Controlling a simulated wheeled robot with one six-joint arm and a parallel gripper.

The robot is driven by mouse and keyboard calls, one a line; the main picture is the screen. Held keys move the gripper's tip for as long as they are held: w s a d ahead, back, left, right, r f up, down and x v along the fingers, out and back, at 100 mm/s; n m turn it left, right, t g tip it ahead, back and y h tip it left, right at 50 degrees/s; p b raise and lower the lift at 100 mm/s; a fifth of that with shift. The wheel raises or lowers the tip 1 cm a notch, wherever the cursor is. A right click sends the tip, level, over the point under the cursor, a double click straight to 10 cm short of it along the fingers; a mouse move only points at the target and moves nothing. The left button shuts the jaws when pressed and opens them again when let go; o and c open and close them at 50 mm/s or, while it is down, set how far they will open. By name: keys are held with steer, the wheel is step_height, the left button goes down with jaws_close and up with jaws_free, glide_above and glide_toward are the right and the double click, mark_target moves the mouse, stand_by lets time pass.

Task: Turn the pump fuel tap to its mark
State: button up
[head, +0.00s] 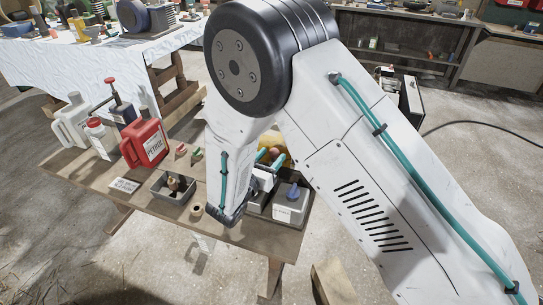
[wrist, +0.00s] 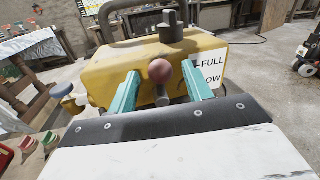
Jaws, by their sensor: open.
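The yellow pump tank (wrist: 105,75) fills the middle of the wrist view, with a dark filler cap (wrist: 171,32) on top. A tap lever with a round brown-red knob (wrist: 160,70) stands at its near face. A white label (wrist: 207,70) to the right reads "FULL" above and what looks like "LOW" below. My gripper (wrist: 160,76) is open, its teal fingers on either side of the knob with gaps showing. In the head view my arm hides most of the tank (head: 282,143); my gripper (head: 269,158) is over the bench beside it.
Red and green buttons (wrist: 38,143) show at the wrist view's lower left.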

steer(key=shift+w+d, duration=0.25)
steer(key=shift+w, duration=0.2)
steer(key=c, duration=1)
steer(key=shift+o, duration=0.2)
